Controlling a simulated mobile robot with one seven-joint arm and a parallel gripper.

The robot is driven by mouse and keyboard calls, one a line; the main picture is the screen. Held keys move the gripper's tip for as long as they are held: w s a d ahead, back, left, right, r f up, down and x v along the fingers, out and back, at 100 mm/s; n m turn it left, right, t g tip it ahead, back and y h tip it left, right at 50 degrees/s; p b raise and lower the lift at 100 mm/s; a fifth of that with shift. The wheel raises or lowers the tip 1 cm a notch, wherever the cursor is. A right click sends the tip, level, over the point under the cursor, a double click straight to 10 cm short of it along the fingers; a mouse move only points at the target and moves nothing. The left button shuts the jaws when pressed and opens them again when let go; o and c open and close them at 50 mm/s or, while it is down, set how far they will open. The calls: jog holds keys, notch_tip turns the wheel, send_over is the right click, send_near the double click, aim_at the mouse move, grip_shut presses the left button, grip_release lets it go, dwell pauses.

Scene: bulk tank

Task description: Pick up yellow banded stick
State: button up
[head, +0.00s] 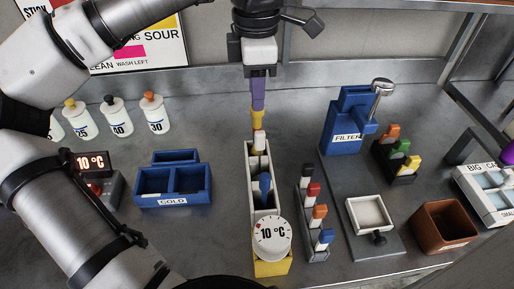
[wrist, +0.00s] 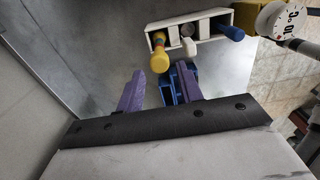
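The yellow banded stick (head: 257,119) stands upright at the far end of a narrow white rack (head: 249,174). My gripper (head: 257,108) points straight down with purple fingers, right above the stick. In the wrist view, the fingers of my gripper (wrist: 162,70) are apart, with the stick's end between their tips in the picture. I cannot tell whether they touch it.
A blue stick (head: 265,188) stands in the same rack, with a 10 °C dial (head: 272,238) at its near end. A blue COLD box (head: 173,183) is left. A row of coloured-top pieces (head: 315,215) and a blue FILTER unit (head: 347,120) stand right. White bottles (head: 115,117) stand back left.

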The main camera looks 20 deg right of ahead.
aim_at(257, 114)
jog(key=shift+f+p, duration=0.85)
jog(key=shift+f, duration=2.3)
jog(key=shift+c, duration=0.3)
grip_shut()
